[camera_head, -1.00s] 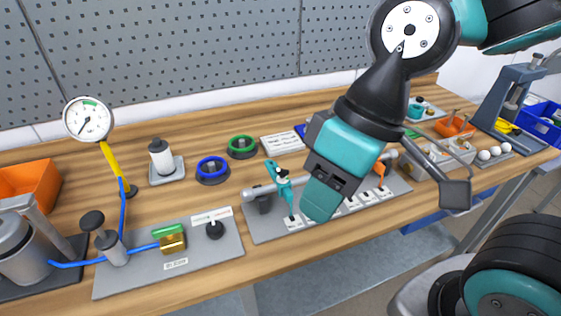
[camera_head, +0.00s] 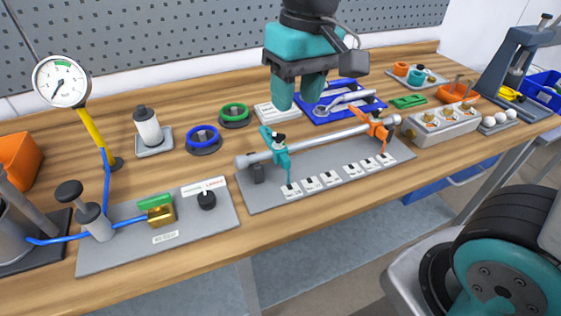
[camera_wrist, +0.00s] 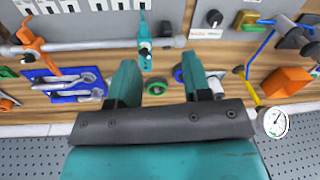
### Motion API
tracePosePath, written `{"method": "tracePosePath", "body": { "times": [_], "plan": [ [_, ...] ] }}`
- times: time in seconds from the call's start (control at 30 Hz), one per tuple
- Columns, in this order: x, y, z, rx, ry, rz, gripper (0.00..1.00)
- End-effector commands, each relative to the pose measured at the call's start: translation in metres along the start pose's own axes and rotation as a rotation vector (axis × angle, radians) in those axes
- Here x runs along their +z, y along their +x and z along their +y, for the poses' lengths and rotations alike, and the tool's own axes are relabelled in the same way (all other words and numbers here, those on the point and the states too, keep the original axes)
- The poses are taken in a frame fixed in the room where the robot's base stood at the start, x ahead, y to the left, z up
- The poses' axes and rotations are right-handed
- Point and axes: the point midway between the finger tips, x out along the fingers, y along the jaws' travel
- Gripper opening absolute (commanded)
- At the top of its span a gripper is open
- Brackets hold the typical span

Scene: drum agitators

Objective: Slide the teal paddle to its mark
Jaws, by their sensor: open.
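The teal paddle (camera_head: 281,158) hangs on a grey rail (camera_head: 318,140) near its left end, its pointed tip close to the leftmost white label (camera_head: 291,190). Several such labels run along the front of the grey base plate (camera_head: 262,200); which one is its mark I cannot tell. The teal paddle also shows in the wrist view (camera_wrist: 145,42). An orange paddle (camera_head: 378,131) sits near the rail's right end. My gripper (camera_head: 298,98) is open and empty, above and behind the rail, apart from the teal paddle. In the wrist view its fingers (camera_wrist: 160,72) are spread.
Behind the rail lie a blue tray (camera_head: 371,107) with a wrench and a white plate (camera_head: 277,113). Blue and green rings (camera_head: 233,115) stand to the left. A gauge station (camera_head: 60,82) is at far left. A grey block with orange-handled parts (camera_head: 440,125) stands right of the rail.

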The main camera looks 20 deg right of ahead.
Motion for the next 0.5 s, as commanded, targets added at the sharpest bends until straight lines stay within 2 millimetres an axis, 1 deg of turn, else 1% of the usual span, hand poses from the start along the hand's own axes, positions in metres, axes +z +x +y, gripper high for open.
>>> {"method": "tracePosePath", "body": {
  "times": [0.03,0.1,0.2,0.37,0.47,0.5],
  "plan": [
    [-0.019,0.016,0.010,0.032,0.065,-0.012,0.45],
    [-0.036,0.019,0.019,0.068,0.144,-0.023,0.45],
    [-0.050,0.020,0.027,0.096,0.214,-0.031,0.45],
    [-0.053,0.029,0.031,0.104,0.234,-0.037,0.45],
    [-0.051,0.046,0.033,0.104,0.234,-0.039,0.45],
    [-0.050,0.055,0.034,0.104,0.233,-0.040,0.45]
  ]
}}
